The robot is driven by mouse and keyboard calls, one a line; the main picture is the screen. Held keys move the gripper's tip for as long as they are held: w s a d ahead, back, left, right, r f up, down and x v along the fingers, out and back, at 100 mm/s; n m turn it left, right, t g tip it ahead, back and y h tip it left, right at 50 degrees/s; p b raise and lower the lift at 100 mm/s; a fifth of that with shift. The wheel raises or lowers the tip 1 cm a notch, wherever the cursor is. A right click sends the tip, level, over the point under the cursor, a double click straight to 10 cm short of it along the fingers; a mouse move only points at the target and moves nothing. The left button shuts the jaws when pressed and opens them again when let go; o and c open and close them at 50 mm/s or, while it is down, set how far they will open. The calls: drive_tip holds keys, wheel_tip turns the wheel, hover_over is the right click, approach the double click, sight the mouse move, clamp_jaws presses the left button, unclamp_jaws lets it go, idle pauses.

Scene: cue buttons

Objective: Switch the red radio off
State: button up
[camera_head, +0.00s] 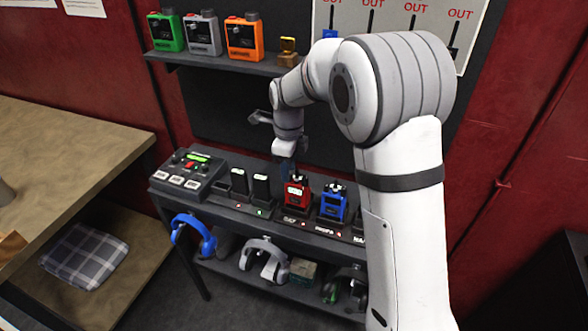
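The red radio (297,195) stands upright in a charging dock on the dark console table, left of the blue radio (333,204). It has a dark top with knobs and a pale label or display on its front. A small red light shows near its dock. My gripper (286,166) points down just above and slightly left of the red radio. The fingers are small and dark, so I cannot tell whether they are open or touching the radio.
A control box (188,175) and two black chargers or packs with lights stand left of the radio. Green, grey and orange radios (245,38) sit on the shelf above. Headsets (263,258) hang below the table edge. My arm hides the table's right side.

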drive_tip(key=shift+f, duration=0.85)
drive_tip(key=shift+c, duration=0.5)
clamp_jaws()
